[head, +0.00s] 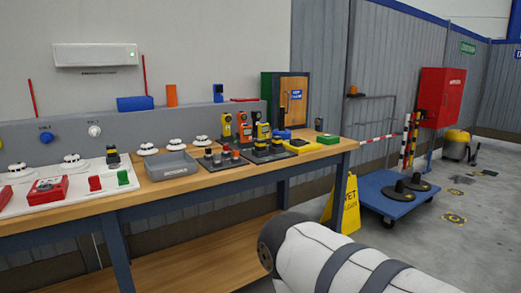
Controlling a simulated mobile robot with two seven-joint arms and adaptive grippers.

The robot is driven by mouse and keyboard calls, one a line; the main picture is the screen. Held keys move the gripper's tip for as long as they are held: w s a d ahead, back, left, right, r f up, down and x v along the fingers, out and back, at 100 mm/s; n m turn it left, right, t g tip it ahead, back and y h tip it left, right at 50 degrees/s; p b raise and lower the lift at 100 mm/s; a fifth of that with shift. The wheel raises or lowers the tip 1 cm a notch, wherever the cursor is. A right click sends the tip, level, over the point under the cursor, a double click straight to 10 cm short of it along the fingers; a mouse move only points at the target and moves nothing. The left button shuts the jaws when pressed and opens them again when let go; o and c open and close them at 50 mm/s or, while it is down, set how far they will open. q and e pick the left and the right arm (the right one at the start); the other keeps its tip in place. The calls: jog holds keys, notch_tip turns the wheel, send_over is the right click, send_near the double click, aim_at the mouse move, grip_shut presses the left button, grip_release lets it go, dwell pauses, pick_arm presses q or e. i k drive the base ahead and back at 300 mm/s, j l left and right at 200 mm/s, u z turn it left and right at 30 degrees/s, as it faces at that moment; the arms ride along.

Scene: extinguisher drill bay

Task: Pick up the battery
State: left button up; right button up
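I cannot tell for certain which item is the battery. A small dark item with a yellowish part (113,158) stands upright at the back edge of the white board on the workbench. A dark holder (222,163) with several small upright pieces and a similar black holder (266,156) stand further right on the bench; any of these pieces could be a battery. A grey open tray (168,168) sits left of the holders; its label is too small to read and it looks empty. Neither gripper is in view; only a white arm link of mine shows at the bottom right.
The wooden workbench (250,178) carries a white board (75,194) with detectors and red and green blocks. Floor at the far right is mostly clear.

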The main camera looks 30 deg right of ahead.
aim_at(259, 144)
jog(key=z, duration=1.35)
